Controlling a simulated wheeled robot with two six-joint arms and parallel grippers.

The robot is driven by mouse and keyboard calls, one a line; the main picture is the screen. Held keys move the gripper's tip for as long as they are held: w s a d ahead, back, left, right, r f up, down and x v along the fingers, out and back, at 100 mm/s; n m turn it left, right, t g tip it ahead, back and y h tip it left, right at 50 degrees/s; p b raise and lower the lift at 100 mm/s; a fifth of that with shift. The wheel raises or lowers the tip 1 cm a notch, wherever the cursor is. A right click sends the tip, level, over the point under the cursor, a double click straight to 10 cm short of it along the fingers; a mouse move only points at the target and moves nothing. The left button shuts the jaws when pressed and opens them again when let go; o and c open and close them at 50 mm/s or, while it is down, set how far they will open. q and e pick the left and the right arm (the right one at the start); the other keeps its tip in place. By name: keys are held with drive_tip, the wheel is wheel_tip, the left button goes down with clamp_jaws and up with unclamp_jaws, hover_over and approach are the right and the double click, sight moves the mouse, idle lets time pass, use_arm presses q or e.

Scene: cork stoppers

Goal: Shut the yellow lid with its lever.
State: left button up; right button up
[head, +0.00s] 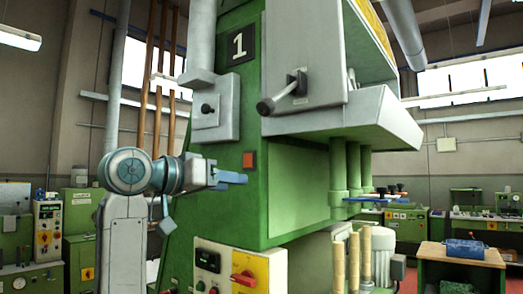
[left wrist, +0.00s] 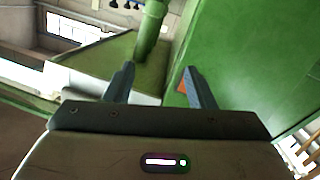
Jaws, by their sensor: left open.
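A yellow lid (head: 372,22) shows only as a strip at the top right of the tall green machine, partly cut off by the frame's upper edge. A lever with a dark round knob (head: 265,107) sticks out from the grey panel on the machine's front. My left gripper (head: 236,178) is left of and below the lever, in front of the green body near a small orange-red square. It is apart from the lever. In the left wrist view its two dark fingers (left wrist: 158,82) stand apart with nothing between them. My right gripper is not in view.
The green machine body (head: 300,200) fills the middle. A grey box with a small dark knob (head: 215,108) sits left of the lever. A control panel with a red switch (head: 244,278) is below. A bench with a blue item (head: 464,248) stands at right.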

sight(273, 108)
use_arm(q)
drive_tip(key=s+d+r+m+h, duration=0.2)
drive_tip(key=s+r+m, duration=0.2)
drive_tip(key=s+r, duration=0.85)
drive_tip(key=shift+g, duration=0.3)
drive_tip(key=p+x, duration=0.1)
drive_tip(key=x, duration=0.2)
drive_tip(key=r+p+x, duration=0.1)
drive_tip(key=x, duration=0.2)
drive_tip(key=p+x, duration=0.1)
drive_tip(key=x, duration=0.2)
drive_tip(key=shift+w+a+r, duration=0.1)
drive_tip(key=shift+w+r, duration=0.1)
drive_tip(key=shift+w, duration=0.05)
drive_tip(key=shift+w+d+f, duration=0.1)
drive_tip(key=shift+w+d, duration=0.5)
drive_tip(key=c, duration=0.7)
drive_tip(key=shift+p, duration=0.3)
clamp_jaws()
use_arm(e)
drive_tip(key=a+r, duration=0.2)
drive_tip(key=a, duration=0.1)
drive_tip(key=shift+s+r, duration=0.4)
